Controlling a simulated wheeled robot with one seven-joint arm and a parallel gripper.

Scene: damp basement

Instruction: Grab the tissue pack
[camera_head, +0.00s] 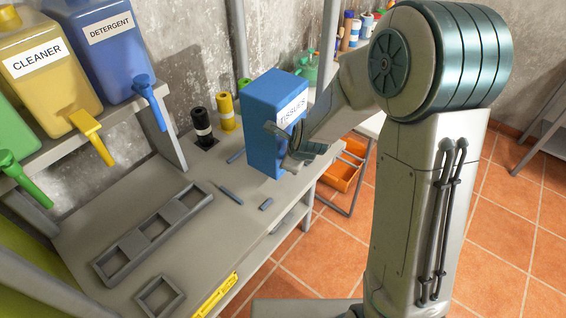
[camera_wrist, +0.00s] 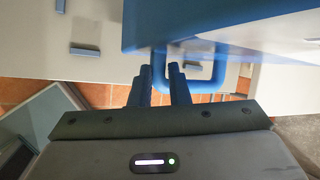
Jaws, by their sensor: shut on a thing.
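The tissue pack (camera_head: 268,105) is a tall blue box with a white label, upright at the right end of the grey workbench (camera_head: 120,190). In the wrist view the pack's blue side (camera_wrist: 215,28) fills the upper right, with a blue loop handle (camera_wrist: 222,72) below it. My gripper (camera_wrist: 161,70) is shut on one side of this handle, its two dark fingers on either side of the bar. In the head view my gripper (camera_head: 288,145) is partly hidden at the pack's right side. I cannot tell whether the pack's base touches the bench.
Cleaner (camera_head: 50,65) and detergent (camera_head: 108,45) dispensers sit on a shelf at left. Low grey frames (camera_head: 155,232) lie on the bench. An orange crate (camera_head: 345,170) is beyond its right end.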

